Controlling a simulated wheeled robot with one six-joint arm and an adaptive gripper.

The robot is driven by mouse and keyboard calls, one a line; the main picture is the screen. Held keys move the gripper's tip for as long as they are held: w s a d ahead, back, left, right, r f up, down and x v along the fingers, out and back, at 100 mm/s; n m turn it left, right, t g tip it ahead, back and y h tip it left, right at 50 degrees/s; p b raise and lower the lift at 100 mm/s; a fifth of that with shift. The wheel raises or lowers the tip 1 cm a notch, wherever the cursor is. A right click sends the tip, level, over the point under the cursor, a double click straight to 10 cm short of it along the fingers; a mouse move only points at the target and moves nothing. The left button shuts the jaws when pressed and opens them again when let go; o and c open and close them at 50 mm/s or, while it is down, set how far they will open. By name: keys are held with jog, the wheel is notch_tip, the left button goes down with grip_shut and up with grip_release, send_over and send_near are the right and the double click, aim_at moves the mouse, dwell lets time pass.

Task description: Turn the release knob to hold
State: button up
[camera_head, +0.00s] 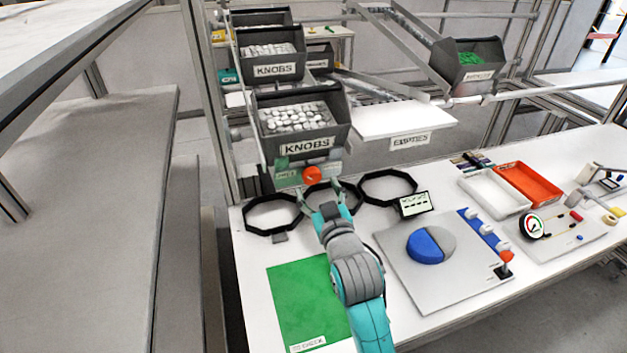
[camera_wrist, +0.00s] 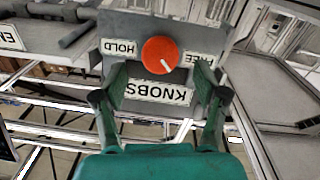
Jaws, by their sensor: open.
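The release knob (camera_head: 312,174) is a round orange-red knob on a small panel under the lower KNOBS bin. In the wrist view the knob (camera_wrist: 158,54) has a white pointer line slanting to the lower right, toward the FREE side. The HOLD label (camera_wrist: 119,48) is left of it and the FREE label (camera_wrist: 192,57) is right. My gripper (camera_head: 322,189) is just in front of the panel. In the wrist view its fingers (camera_wrist: 161,76) stand apart on either side of the knob, with visible gaps. Nothing is held between them.
The lower KNOBS bin (camera_head: 302,118) with white pieces hangs above the panel. Black rings (camera_head: 387,187) lie on the table near my arm. A green mat (camera_head: 305,305), a board with a blue-and-grey disc (camera_head: 424,247) and trays (camera_head: 495,192) occupy the table.

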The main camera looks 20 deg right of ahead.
aim_at(313, 179)
jog(key=shift+w+d, duration=0.1)
jog(key=shift+w, duration=1.9)
jog(key=c, duration=1.1)
